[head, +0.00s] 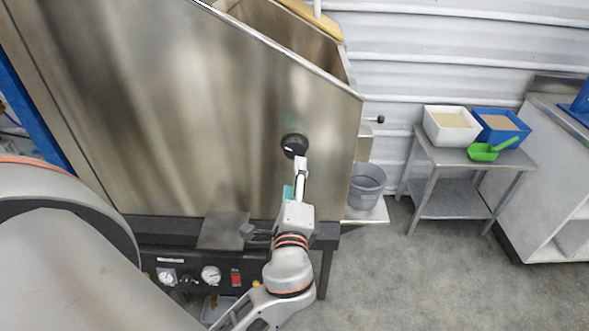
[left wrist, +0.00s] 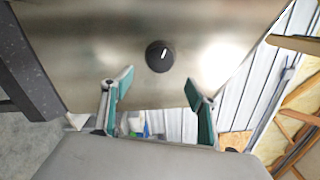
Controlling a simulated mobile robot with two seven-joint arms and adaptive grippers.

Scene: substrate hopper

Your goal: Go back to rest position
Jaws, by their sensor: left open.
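My left gripper (head: 284,190) is at the front of the large steel hopper (head: 190,110), just below a round black knob (head: 294,145). In the left wrist view, its two teal-padded fingers (left wrist: 158,90) stand wide apart with nothing between them. The knob (left wrist: 159,56) shows there beyond the fingertips, on the steel panel (left wrist: 90,50), with a clear gap to both fingers. The knob has a white pointer mark. My right gripper is in neither view.
Below the hopper is a black panel with gauges (head: 211,276) and a red switch (head: 236,279). A grey bucket (head: 367,187) stands to its right. Farther right, a metal table (head: 450,158) holds a white bin (head: 431,126), a blue bin (head: 483,121) and a green scoop (head: 482,152). The floor at right is clear.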

